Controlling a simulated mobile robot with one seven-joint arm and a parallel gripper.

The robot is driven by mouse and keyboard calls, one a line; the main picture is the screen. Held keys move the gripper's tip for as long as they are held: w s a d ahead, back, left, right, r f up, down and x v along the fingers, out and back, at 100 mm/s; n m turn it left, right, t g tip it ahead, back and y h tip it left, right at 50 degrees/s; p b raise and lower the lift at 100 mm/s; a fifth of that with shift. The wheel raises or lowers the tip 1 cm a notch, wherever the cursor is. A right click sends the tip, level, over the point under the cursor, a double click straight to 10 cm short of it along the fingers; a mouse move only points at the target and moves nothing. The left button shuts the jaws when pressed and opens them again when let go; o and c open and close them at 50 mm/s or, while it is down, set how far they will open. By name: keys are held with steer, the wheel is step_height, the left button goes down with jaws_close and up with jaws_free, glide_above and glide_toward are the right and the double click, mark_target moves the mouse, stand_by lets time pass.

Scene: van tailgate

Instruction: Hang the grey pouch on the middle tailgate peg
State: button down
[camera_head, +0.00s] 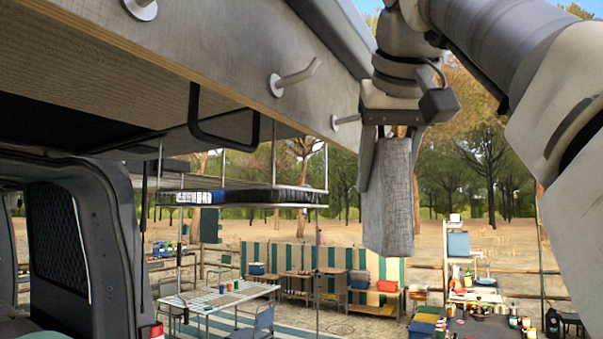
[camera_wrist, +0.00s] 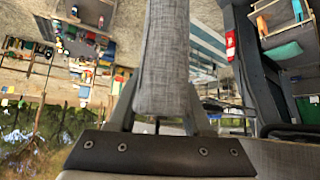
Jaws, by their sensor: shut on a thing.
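The grey pouch (camera_head: 388,205) hangs upright, long and narrow, below my gripper (camera_head: 392,160), which is shut on its upper part. In the wrist view the pouch (camera_wrist: 162,60) runs between the two fingers (camera_wrist: 160,115). Any loop or opening on it is hidden. The tailgate (camera_head: 215,50) crosses the upper left of the head view with three pegs in a row. The middle peg (camera_head: 296,78) is bare and points right, left of and above the pouch. The far peg (camera_head: 346,121) is bare and close to the left of my gripper.
The near peg (camera_head: 140,8) is cut by the top edge. A black handle loop (camera_head: 222,142) and a hanging rack (camera_head: 245,197) are under the tailgate. The van's side (camera_head: 75,235) stands at left. Tables and shelves stand well behind; open air surrounds the pouch's lower end.

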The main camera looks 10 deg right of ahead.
steer(key=shift+w+a+f, duration=0.25)
steer(key=shift+w+a, duration=0.2)
steer(key=shift+a, duration=0.15)
steer(key=shift+w+a+f, duration=0.3)
steer(key=shift+w+a, duration=0.15)
steer(key=shift+a, duration=0.2)
steer(key=shift+w+a+f, duration=0.25)
steer(key=shift+w+a, duration=0.2)
steer(key=shift+a, duration=0.15)
steer(key=shift+c, duration=1.2)
jaws_free()
steer(key=shift+f, duration=0.1)
